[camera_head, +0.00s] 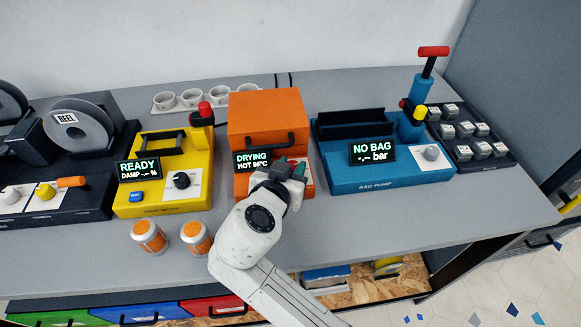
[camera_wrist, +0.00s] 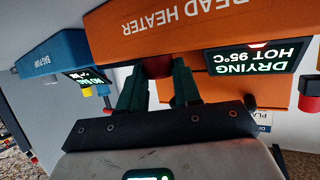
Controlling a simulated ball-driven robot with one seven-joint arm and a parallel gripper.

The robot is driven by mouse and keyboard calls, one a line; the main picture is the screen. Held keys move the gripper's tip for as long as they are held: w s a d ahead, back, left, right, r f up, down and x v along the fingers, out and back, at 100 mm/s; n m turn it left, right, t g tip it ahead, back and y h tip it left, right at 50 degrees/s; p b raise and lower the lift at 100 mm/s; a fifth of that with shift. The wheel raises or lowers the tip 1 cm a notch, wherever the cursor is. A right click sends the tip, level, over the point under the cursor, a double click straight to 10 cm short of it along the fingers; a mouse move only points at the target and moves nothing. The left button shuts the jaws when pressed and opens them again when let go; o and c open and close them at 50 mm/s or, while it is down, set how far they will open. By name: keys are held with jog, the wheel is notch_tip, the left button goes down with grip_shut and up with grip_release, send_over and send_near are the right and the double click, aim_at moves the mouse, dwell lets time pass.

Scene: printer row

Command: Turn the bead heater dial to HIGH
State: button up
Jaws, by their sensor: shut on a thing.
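The bead heater (camera_head: 264,113) is the orange box near the middle of the bench. Its name shows upside down on its orange front in the wrist view (camera_wrist: 185,22). Its display (camera_head: 255,160) reads DRYING and HOT, with 95°C clear in the wrist view (camera_wrist: 262,60). My gripper (camera_head: 290,167) is at the heater's lower front, right of the display. In the wrist view its green fingers (camera_wrist: 160,72) are shut on either side of a dark red dial (camera_wrist: 157,66). The dial is mostly hidden, and its pointer and marks cannot be read.
The yellow meter (camera_head: 165,190) stands left of the heater, the blue bag pump (camera_head: 385,178) right of it. Two orange-and-white jars (camera_head: 148,236) stand on the bench left of my arm. The bench front (camera_head: 420,220) at right is clear.

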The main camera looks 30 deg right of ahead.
jog(key=o, duration=1.1)
jog(key=shift+f, duration=0.1)
jog(key=shift+c, duration=0.2)
jog(key=v, duration=1)
jog(key=shift+s+a, duration=0.25)
